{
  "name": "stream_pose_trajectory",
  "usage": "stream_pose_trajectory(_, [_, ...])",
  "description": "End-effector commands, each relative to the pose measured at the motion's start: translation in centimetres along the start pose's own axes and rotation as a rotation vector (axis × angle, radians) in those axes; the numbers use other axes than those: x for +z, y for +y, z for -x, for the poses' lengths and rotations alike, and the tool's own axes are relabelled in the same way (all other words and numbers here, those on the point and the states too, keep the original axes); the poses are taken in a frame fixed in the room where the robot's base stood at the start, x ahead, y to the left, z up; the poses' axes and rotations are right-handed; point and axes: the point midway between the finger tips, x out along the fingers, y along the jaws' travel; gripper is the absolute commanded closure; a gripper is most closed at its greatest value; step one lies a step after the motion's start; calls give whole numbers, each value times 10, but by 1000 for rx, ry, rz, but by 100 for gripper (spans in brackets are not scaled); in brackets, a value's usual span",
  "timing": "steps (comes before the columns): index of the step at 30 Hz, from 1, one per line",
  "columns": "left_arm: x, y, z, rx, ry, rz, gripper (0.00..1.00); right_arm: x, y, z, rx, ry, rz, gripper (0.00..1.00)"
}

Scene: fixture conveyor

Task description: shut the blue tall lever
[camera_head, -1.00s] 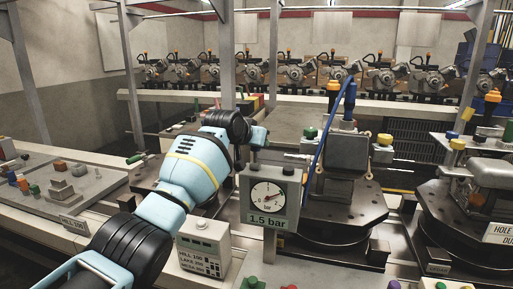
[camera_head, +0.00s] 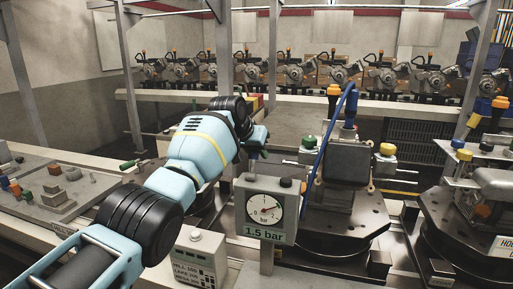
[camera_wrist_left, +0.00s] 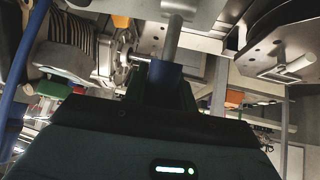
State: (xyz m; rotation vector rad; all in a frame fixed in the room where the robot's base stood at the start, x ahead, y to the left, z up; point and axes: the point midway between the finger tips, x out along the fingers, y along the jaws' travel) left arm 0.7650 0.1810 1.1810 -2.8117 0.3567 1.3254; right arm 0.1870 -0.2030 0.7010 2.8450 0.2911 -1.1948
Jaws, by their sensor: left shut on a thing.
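My left gripper (camera_head: 258,138) is above the gauge box, right of the black wrist joint. In the left wrist view its fingers (camera_wrist_left: 163,88) are shut on the dark blue grip of the blue tall lever (camera_wrist_left: 165,72). A bare grey rod runs up from that grip in the picture. In the head view the grip is mostly hidden by the gripper, and a grey shaft shows below it. Another blue upright part (camera_head: 350,105) with a blue hose stands on the middle fixture, apart from the gripper. My right gripper is not in view.
The gauge box (camera_head: 245,209), marked 1.5 bar, stands just below the gripper. The middle fixture (camera_head: 346,165) is close on its right. A white labelled box (camera_head: 200,258) is in front. A grey plate with small blocks (camera_head: 50,198) lies at the left.

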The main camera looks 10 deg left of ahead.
Motion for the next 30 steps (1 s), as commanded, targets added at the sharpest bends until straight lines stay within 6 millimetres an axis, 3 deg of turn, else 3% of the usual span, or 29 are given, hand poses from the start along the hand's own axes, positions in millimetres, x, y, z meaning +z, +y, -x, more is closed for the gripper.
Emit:
stream_pose_trajectory(11, [0,0,0,0,1,1,100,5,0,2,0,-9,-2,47])
stream_pose_trajectory(12, [0,0,0,0,1,1,68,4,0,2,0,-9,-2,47])
stream_pose_trajectory(16, [0,0,0,0,1,1,51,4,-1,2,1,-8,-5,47])
stream_pose_trajectory(25, [0,0,2,-1,1,1,51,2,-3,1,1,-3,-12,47])
stream_pose_trajectory(30, [-4,1,22,-1,9,-1,51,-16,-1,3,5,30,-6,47])
